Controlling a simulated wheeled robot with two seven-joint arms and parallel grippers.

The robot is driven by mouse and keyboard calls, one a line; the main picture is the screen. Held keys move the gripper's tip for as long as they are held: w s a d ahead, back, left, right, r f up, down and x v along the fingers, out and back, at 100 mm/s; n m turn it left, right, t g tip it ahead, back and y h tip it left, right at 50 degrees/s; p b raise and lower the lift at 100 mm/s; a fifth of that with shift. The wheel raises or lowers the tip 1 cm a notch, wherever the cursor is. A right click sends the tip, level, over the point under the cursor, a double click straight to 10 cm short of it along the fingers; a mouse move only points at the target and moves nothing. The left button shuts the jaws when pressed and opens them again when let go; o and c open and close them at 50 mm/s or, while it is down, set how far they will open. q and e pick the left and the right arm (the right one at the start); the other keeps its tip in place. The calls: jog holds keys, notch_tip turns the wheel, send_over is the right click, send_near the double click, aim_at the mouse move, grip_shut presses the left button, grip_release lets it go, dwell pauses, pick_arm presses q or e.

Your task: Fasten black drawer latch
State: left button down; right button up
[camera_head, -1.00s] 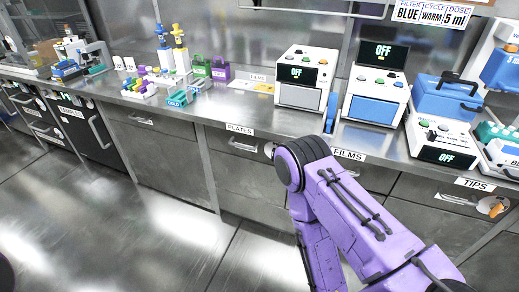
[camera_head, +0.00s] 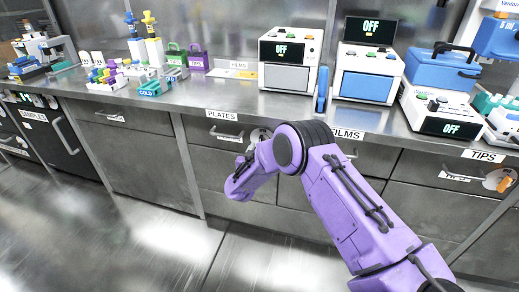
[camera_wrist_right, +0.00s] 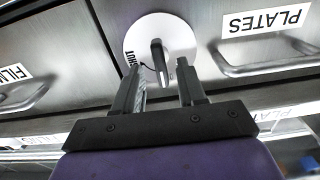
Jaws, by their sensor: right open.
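The black latch (camera_wrist_right: 159,62) is a short dark lever on a round white plate (camera_wrist_right: 176,30), fixed to the drawer fronts between the PLATES and FILMS labels. In the upside-down right wrist view the lever stands nearly upright, and part of a word ending in "HUT" shows at the plate's edge. My right gripper (camera_wrist_right: 160,75) is open, with one finger on each side of the lever; contact is not clear. In the head view the white plate (camera_head: 259,134) shows partly behind my purple right arm, and the right gripper's fingers are hard to make out. My left gripper is not in view.
The PLATES drawer handle (camera_wrist_right: 265,68) is beside the latch, and the FILMS handle (camera_wrist_right: 25,95) is on its other side. The steel bench (camera_head: 200,105) above carries machines, racks and boxes. An orange latch (camera_head: 504,184) is far right. The floor in front is clear.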

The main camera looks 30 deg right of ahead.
jog(key=shift+x, duration=1.25)
grip_shut()
jog(key=shift+f+m, duration=0.1)
jog(key=shift+m, duration=0.2)
jog(key=shift+m+b, duration=3.2)
jog(key=shift+m, duration=5.4)
jog(key=shift+a, duration=0.1)
